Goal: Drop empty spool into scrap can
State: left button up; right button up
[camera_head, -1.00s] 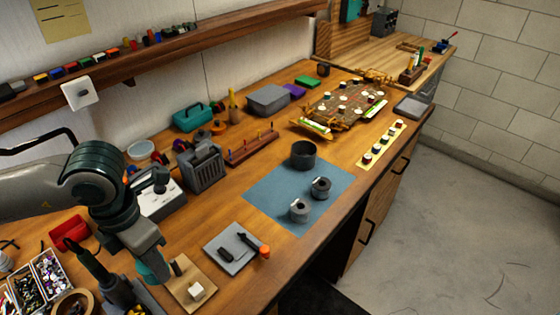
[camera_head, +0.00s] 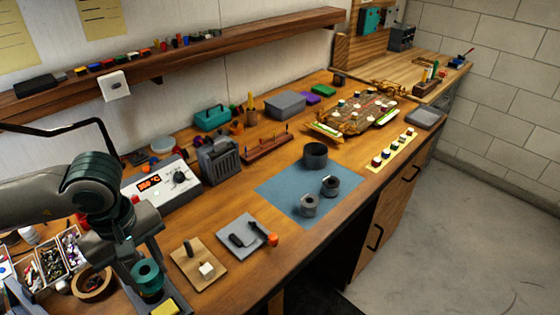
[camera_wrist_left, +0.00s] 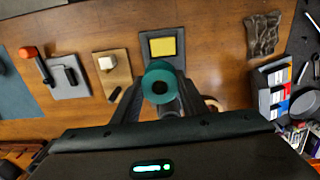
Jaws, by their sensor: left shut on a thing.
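A teal spool (camera_head: 147,279) is held in my left gripper (camera_head: 140,276), low at the left of the head view. In the left wrist view the spool (camera_wrist_left: 151,72) sits between the fingers, its round end with a dark centre hole facing the camera. The fingers are shut on it, and it is over or near a grey tray with a yellow sponge. A dark, open-topped round can (camera_head: 315,158) stands on the blue mat, well to the right of the spool; I cannot tell for sure that it is the scrap can. My right gripper is not in view.
Two grey rolls (camera_head: 309,207) stand on the blue mat (camera_head: 280,190) near the can. A grey tray with tools (camera_head: 248,250) and a wooden board with a white block (camera_head: 206,270) lie between spool and mat. The soldering station (camera_head: 160,187) stands behind.

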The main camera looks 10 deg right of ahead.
aim_at(317, 161)
jog(key=k, duration=0.1)
jog(key=i+l+z, duration=0.6)
jog(key=i+z, duration=0.15)
jog(key=i+l+z, duration=0.1)
jog(key=i+z, duration=0.25)
